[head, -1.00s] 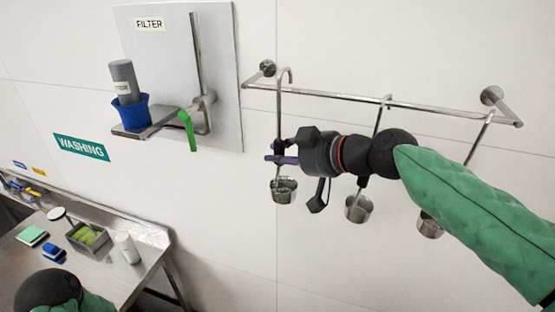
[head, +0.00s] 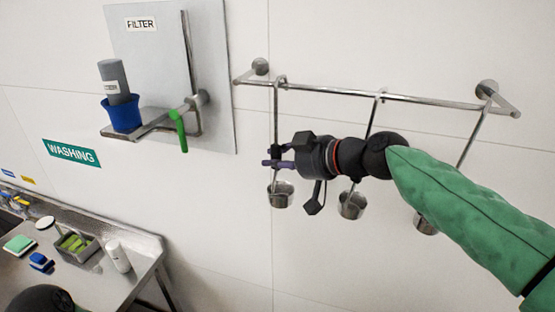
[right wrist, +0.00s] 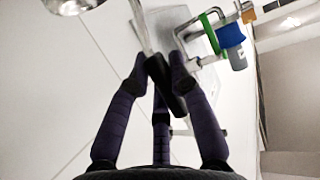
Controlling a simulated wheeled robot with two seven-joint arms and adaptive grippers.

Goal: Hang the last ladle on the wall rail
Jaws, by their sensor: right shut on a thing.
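The steel wall rail (head: 340,96) runs across the right part of the head view. A steel ladle (head: 281,195) hangs down at its left end, bowl low, with its hooked top at the rail bar. My right gripper (head: 277,157) is shut on this ladle's handle. In the right wrist view the fingers (right wrist: 160,65) close around the handle, and the ladle's bowl (right wrist: 72,4) shows at the top edge. Two other ladles hang on the rail, a middle one (head: 352,204) and a right one (head: 425,225), both partly hidden by my right arm. My left gripper is out of view.
A filter panel (head: 215,110) with a blue cup (head: 123,115), grey bottle and green-handled lever is on the wall left of the rail. A steel table (head: 120,284) with a grey bin, sponges and a white bottle stands lower left. The wall between is bare.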

